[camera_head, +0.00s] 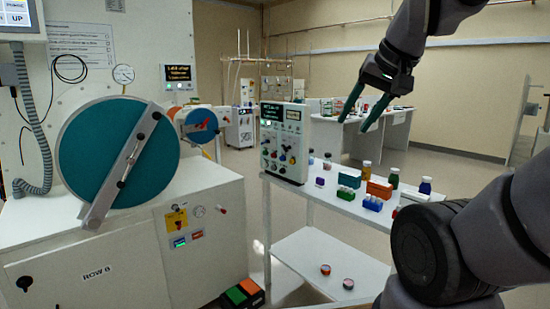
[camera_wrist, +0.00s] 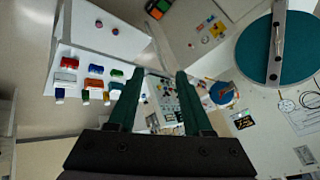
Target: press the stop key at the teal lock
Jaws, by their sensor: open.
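The teal lock (camera_head: 92,140) is a large round teal door with a grey bar across it, on the white cabinet at left. It also shows at the upper right of the wrist view (camera_wrist: 300,62). On the cabinet front below it are a small green key (camera_head: 180,242) and a small red key (camera_head: 197,234), under a yellow plate (camera_head: 176,219). The red one looks like the stop key; its lettering is too small to read. My gripper (camera_head: 354,124) is open and empty, raised in the air right of the cabinet, well apart from the keys. Its fingers also show in the wrist view (camera_wrist: 157,76).
A shelf cart (camera_head: 330,203) with bottles, coloured racks and a control box (camera_head: 285,140) stands right of the cabinet. A green and orange pedal (camera_head: 243,295) lies on the floor by the cabinet. A smaller lock with an orange rim (camera_head: 200,125) is farther back.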

